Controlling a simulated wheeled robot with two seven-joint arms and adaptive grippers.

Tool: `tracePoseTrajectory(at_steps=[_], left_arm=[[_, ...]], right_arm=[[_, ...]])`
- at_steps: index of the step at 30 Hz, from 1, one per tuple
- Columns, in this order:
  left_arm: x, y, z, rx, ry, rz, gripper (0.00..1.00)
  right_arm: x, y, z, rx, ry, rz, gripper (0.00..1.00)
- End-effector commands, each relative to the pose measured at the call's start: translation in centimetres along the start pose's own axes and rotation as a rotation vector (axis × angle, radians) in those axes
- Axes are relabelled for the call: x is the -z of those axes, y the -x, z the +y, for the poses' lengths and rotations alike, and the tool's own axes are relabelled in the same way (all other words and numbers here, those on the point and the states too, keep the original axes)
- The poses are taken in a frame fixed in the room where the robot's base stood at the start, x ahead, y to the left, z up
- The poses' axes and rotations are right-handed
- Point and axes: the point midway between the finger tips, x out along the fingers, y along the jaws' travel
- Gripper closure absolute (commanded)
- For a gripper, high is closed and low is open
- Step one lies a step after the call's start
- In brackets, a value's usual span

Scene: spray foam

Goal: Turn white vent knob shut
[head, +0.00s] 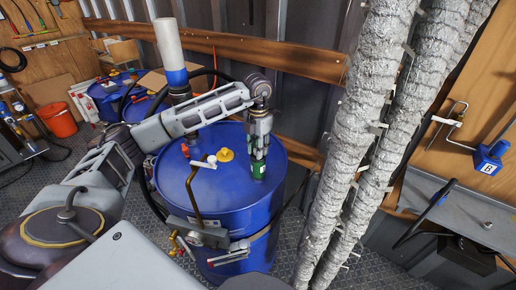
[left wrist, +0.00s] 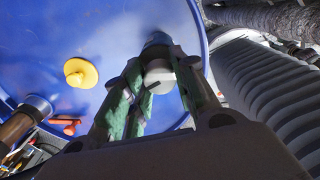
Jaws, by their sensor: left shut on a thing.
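A blue drum (head: 225,205) stands in front of me. My left gripper (head: 259,172) reaches down to the right part of its lid, its fingers pointing downward. In the left wrist view, the white vent knob (left wrist: 160,77) sits between the green-padded fingers of my left gripper (left wrist: 155,88), which are shut on it. In the head view the fingers hide the knob. The knob's exact turn angle cannot be told. My right gripper does not show.
A yellow cap (head: 226,155) sits on the lid left of my gripper; it also shows in the left wrist view (left wrist: 80,73). A bent brass pipe with a white handle (head: 204,163) rises nearby. Silver-wrapped hoses (head: 352,140) hang close on the right.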

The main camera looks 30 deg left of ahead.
Motion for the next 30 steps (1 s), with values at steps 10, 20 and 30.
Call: tracePoseTrajectory(at_steps=[10, 20, 30], left_arm=[[0.0, 0.1, 0.0, 0.0, 0.0, -0.001, 0.96], [0.0, 0.0, 0.0, 0.0, 0.0, -0.001, 0.49], [0.0, 0.2, 0.0, 0.0, 0.0, -0.001, 0.49]], right_arm=[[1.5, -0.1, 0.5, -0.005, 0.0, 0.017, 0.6], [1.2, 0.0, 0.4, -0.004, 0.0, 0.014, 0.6], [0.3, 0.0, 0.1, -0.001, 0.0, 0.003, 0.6]])
